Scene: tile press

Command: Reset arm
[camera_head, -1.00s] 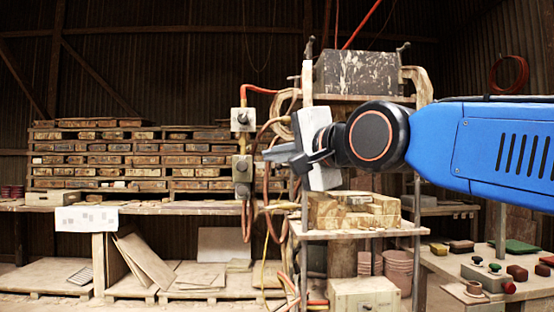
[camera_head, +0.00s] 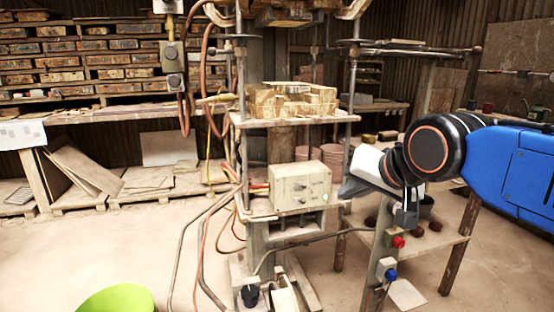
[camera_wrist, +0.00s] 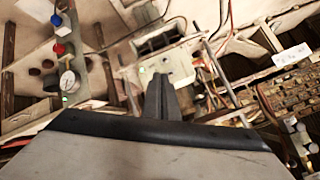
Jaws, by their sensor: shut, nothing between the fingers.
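My gripper (camera_head: 352,190) is in front of the right side of the tile press, at the end of my blue arm. In the wrist view the fingers of my gripper (camera_wrist: 161,95) are together with nothing between them. The tile press (camera_head: 262,122) stands in the middle of the head view, with a wooden mould block (camera_head: 292,101) on its upper shelf. A pale control box (camera_head: 300,186) sits on its lower shelf, left of my gripper. I cannot tell the exact gap between the gripper and the press frame.
A post with a red button (camera_head: 398,242) and a blue button (camera_head: 391,274) stands below my gripper. A wooden table (camera_head: 440,248) is behind it. A green bowl (camera_head: 116,300) is at the lower left. Hoses hang around the press. Open floor lies at left.

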